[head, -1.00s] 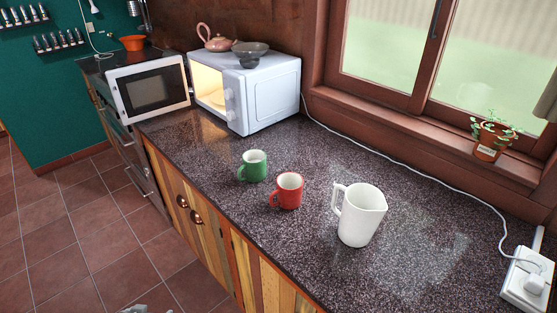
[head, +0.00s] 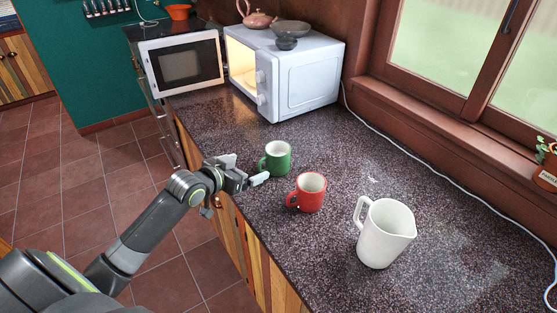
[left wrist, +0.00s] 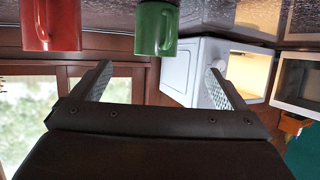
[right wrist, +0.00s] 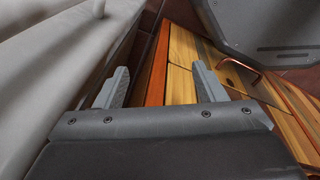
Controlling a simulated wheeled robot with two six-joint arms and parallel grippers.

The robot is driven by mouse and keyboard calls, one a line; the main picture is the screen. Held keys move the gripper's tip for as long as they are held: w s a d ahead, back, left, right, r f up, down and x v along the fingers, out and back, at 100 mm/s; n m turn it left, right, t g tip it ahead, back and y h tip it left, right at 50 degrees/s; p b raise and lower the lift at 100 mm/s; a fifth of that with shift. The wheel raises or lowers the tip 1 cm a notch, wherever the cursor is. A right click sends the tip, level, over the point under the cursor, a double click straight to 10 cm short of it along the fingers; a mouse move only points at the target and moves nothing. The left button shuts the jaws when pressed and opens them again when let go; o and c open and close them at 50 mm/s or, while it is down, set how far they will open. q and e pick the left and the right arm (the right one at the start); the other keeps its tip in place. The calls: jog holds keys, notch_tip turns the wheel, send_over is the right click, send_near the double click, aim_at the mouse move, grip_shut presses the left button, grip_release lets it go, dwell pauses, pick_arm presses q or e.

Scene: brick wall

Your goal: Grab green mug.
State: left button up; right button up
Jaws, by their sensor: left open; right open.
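The green mug (head: 277,159) stands upright on the dark speckled counter, its handle on the left side. My left gripper (head: 246,170) is open and empty, just left of the mug by the counter's front edge. In the left wrist view the picture is upside down; the green mug (left wrist: 155,28) hangs at the top, beyond the space between the open fingers (left wrist: 160,82). My right gripper (right wrist: 161,88) is open and empty in the right wrist view, facing the wooden cabinet front; the head view does not show it.
A red mug (head: 309,193) stands close to the green mug, nearer to me. A white pitcher (head: 385,236) stands further right. A white microwave (head: 300,78) with its door (head: 182,65) open is behind. The counter (head: 215,115) between the microwave and mugs is clear.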

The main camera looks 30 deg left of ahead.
aim_at(270, 159)
pick_arm(q)
jog(key=p+x, duration=0.1)
jog(key=x, duration=0.7)
jog(key=shift+w+d+f, duration=0.1)
jog(key=shift+w, duration=0.1)
jog(key=shift+w+d+f+p, duration=0.2)
jog(key=shift+w+p, duration=0.1)
jog(key=shift+w, duration=0.2)
jog(key=shift+p+x, duration=0.3)
jog(key=shift+x, duration=1.7)
jog(key=shift+s+d+f, duration=0.1)
jog(key=shift+s+f, duration=0.05)
jog(key=c, duration=1.4)
jog(key=shift+o, duration=0.2)
jog(key=shift+r, duration=0.25)
